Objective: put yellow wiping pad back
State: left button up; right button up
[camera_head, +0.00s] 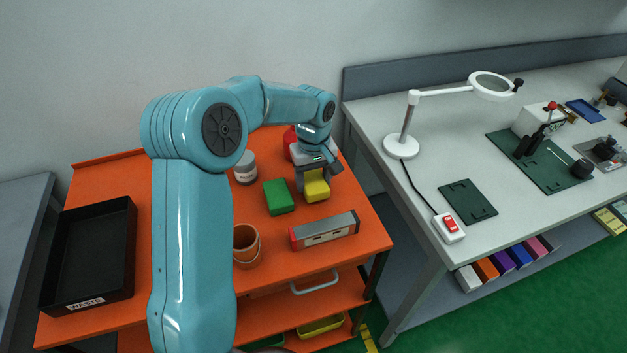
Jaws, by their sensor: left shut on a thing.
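The yellow wiping pad (317,189) is a small yellow block over the orange cart top (285,266), towards its right side. My left gripper (313,182) reaches down from above and is shut on the yellow pad. The fingers hide part of the pad, and I cannot tell whether its underside touches the cart. A green block (279,197) lies just to the left of the yellow pad, apart from it. My right gripper is not in view.
A grey bar with a red end (325,231) lies in front of the pad. A brown cup (246,244), a white jar (245,167) and a red item (290,139) stand nearby. A black waste tray (92,256) is at left. A white workbench (385,108) stands right.

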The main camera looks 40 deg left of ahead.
pick_arm(q)
jog(key=shift+w+f, duration=0.15)
jog(key=shift+f, duration=0.5)
jog(key=shift+r, duration=0.1)
jog(key=o, duration=1)
jog(key=shift+f, duration=0.2)
jog(key=shift+r, duration=0.15)
